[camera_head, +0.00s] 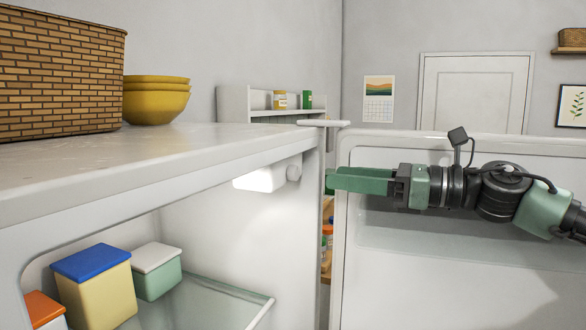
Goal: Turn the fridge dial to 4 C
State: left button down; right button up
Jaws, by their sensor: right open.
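The fridge (150,155) stands at the left with its door (400,290) swung open to the right. A white housing (258,179) hangs under the fridge's ceiling, and a small round pale dial (293,173) sits on its right end. I cannot read any marks on the dial. My right arm comes in from the right across the inside of the door. My right gripper (332,181), with green fingers, points left, a little to the right of the dial and apart from it. It is empty. My left gripper does not show.
Inside the fridge are a yellow box with a blue lid (95,282), a green box with a white lid (157,270), an orange-lidded box (44,309) and a glass shelf (215,300). A woven basket (60,75) and yellow bowls (156,100) stand on top.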

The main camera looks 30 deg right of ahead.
aim_at(297, 172)
jog(key=shift+p+x, duration=2.2)
jog(key=shift+x, duration=1.6)
jog(key=shift+s+a+r, duration=0.1)
jog(key=shift+s+a, duration=0.05)
grip_shut()
